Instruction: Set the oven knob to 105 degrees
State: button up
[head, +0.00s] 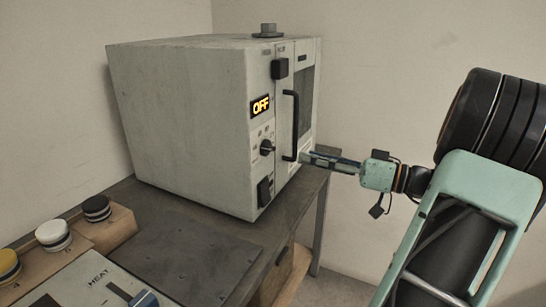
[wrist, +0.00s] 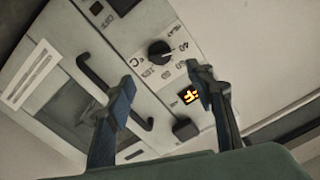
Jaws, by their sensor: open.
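The oven (head: 185,110) is a pale box on a dark table, with its front turned to the right in the head view. Its display (head: 260,106) reads OFF in orange. The black oven knob (head: 266,147) is below the display. In the wrist view the knob (wrist: 159,52) shows on a white dial with printed numbers, ahead of my fingers and apart from them. My gripper (head: 308,157) is open and empty in front of the oven, near the door handle; its two blue-faced fingers (wrist: 165,88) are spread in the wrist view.
The black door handle (head: 290,125) stands out beside the knob. A black square part (head: 264,190) sits below the knob and another (head: 280,68) above. At front left are a HEAT panel (head: 95,285) and several round buttons.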

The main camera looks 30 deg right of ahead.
aim_at(273, 149)
jog(key=x, duration=1)
jog(key=shift+a+b, duration=0.1)
jog(key=shift+b, duration=0.2)
jog(key=shift+c, duration=0.5)
jog(key=c, duration=1.1)
jog(key=shift+o, duration=0.2)
